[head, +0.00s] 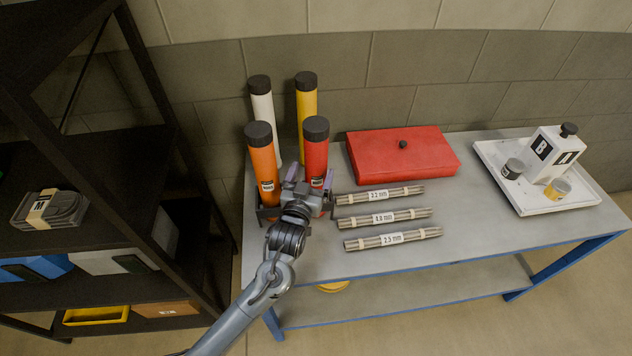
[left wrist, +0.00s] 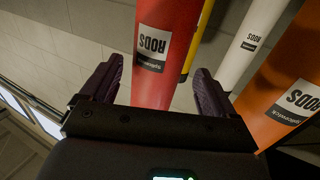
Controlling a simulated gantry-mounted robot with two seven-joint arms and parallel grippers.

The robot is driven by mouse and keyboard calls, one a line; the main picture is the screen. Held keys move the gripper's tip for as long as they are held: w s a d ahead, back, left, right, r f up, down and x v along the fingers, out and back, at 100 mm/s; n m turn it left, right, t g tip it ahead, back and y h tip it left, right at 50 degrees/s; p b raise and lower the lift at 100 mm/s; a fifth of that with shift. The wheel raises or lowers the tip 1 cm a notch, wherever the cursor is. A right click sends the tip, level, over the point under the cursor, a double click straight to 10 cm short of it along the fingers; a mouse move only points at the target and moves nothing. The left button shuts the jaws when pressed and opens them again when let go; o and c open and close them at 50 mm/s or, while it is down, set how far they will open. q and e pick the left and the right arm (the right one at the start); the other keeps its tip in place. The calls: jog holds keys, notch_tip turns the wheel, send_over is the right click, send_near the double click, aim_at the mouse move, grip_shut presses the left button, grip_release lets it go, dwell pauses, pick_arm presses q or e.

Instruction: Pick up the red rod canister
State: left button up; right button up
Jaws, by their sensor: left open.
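The red rod canister (head: 316,150) stands upright with a black cap in a dark rack at the left end of the table. Its lower part is hidden behind my gripper in the head view. My left gripper (head: 308,178) is open in front of it. In the left wrist view the red canister (left wrist: 162,55), with a white RODS label, lies between the two purple-padded fingers (left wrist: 160,88); I cannot tell whether either finger touches it. My right gripper is not in view.
Orange (head: 263,160), white (head: 263,110) and yellow (head: 305,105) canisters stand close around the red one. A red box (head: 400,155), rod bundles (head: 380,195) and a white tray (head: 535,208) lie to the right. A black shelf (head: 150,100) stands at left.

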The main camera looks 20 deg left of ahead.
pick_arm(q)
jog(key=w+b, duration=0.1)
jog(key=w, duration=0.4)
jog(key=shift+w+a, duration=0.1)
jog(key=shift+w, duration=0.15)
jog(key=c, duration=1.3)
jog(key=shift+c, duration=1.1)
